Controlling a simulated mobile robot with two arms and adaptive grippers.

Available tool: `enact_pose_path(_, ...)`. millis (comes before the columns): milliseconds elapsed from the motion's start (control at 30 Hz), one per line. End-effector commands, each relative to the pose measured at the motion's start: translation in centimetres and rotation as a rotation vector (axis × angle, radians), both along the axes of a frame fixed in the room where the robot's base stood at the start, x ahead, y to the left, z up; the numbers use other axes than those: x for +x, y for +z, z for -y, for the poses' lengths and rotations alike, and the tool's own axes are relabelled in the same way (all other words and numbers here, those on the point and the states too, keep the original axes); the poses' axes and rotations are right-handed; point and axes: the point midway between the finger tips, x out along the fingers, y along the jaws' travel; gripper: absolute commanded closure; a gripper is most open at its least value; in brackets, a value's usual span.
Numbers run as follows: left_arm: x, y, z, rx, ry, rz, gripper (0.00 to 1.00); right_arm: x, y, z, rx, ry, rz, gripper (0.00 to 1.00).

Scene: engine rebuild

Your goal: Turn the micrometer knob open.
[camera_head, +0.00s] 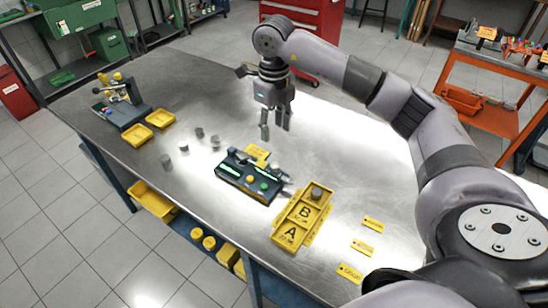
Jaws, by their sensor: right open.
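A dark measuring unit (232,172) with green strips and yellow and green round parts lies in the middle of the metal table. Small silver parts (277,173) sit at its right end. They look like the micrometer, but its knob is too small to make out, and I cannot tell how far it is turned. My right gripper (276,130) points down above the table, behind the unit in the picture. Its fingers are apart with nothing between them, and it appears clear of the unit. My left gripper is not in view.
Several silver cylinders (183,146) stand left of the unit. Two yellow bins (136,136) (160,118) and a fixture (122,103) are farther left. Yellow labels (362,247) lie front right.

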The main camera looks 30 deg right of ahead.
Motion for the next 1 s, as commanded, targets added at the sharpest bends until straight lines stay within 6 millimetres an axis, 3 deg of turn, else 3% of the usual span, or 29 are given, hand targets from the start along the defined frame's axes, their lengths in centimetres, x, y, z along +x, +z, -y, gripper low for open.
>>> enact_pose_path(100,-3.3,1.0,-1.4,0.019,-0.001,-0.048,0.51,-0.1,-2.6,0.1,-0.001,-0.001,-0.007,0.56)
enact_pose_path(200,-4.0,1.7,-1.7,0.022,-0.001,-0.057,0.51,-0.1,-4.8,0.1,0.0,-0.001,-0.006,0.56)
enact_pose_path(267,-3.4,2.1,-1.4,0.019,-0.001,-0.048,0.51,-0.1,-6.0,0.0,0.002,-0.001,-0.007,0.56)
enact_pose_path(467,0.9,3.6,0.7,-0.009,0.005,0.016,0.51,-0.1,-10.1,0.0,0.002,0.0,-0.006,0.56)
enact_pose_path(600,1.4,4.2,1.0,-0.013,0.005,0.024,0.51,0.0,-12.2,0.0,0.001,-0.001,-0.003,0.56)
enact_pose_path(800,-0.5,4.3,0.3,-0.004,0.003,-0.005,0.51,0.0,-13.6,0.1,0.001,0.001,-0.001,0.56)
enact_pose_path(1000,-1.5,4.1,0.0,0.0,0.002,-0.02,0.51,0.1,-13.8,0.1,0.001,0.001,0.0,0.56)
